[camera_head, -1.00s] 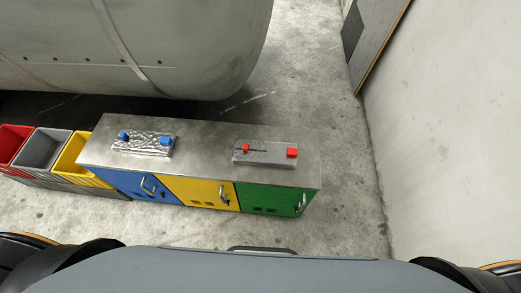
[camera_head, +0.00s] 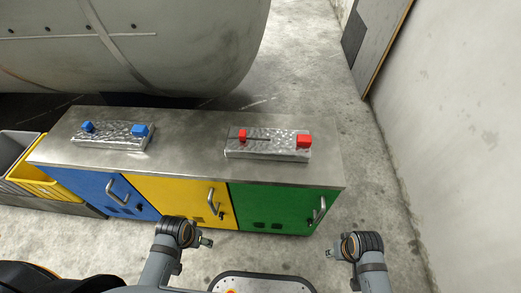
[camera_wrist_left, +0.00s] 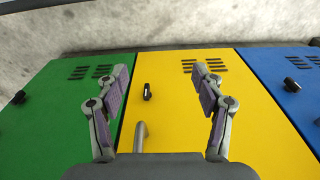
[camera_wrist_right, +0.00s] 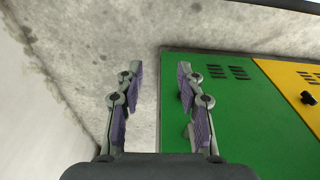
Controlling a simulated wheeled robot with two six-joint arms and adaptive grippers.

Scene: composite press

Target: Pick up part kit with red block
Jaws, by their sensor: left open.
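The part kit with red block (camera_head: 266,151) is a silver, foil-textured slab lying on the right half of the metal cabinet top in the head view. It bears a larger red block (camera_head: 304,141) at its right end and a smaller red piece (camera_head: 242,136) at its left, with a dark slot between. My left gripper (camera_wrist_left: 160,70) is open and empty, facing the yellow door in the left wrist view. My right gripper (camera_wrist_right: 160,70) is open and empty beside the green door in the right wrist view. Neither wrist view shows the kit.
A similar kit with blue blocks (camera_head: 112,138) lies on the left of the cabinet top (camera_head: 190,125). The doors below are blue, yellow and green, with protruding handles. Yellow bins (camera_head: 35,178) stand at left. A large grey cylinder (camera_head: 140,45) looms behind. A wall is at right.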

